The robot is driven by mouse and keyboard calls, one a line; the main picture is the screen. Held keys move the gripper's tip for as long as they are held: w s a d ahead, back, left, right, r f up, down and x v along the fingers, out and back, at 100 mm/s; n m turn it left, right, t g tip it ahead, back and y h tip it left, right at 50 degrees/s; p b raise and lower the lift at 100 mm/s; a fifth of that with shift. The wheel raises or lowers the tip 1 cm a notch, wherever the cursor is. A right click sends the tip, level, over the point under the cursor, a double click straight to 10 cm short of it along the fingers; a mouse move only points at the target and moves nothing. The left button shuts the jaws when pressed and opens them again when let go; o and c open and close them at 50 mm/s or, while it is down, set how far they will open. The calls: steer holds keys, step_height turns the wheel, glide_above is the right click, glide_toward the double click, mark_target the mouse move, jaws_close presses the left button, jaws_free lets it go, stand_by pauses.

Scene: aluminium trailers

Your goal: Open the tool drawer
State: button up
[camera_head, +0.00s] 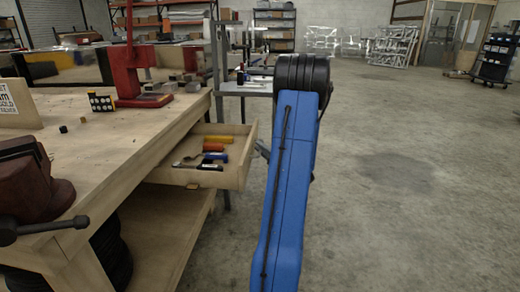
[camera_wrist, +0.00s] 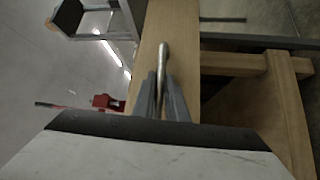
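The wooden tool drawer (camera_head: 232,170) is pulled out from under the workbench top in the head view, with its inside showing. Tools with yellow, red and blue handles lie in it. In the wrist view, the drawer's pale wooden front (camera_wrist: 183,30) carries a slim metal handle (camera_wrist: 164,55). My gripper's two grey fingers (camera_wrist: 161,85) stand close on either side of this handle, and look shut on it. In the head view, my blue arm hides most of my gripper, with a grey bit (camera_head: 262,150) showing at the drawer front.
The wooden workbench (camera_head: 110,140) carries a red press (camera_head: 132,80), a dark red vise (camera_head: 35,185) and small blocks. A metal side table (camera_head: 240,88) stands beyond the drawer. Open concrete floor (camera_head: 400,180) lies to the right. Shelves and a dark cart (camera_head: 495,60) stand far back.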

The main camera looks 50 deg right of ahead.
stand_by(0.3)
steer(key=v, duration=1.7)
steer(key=shift+s+f, duration=0.2)
steer(key=shift+s, duration=0.1)
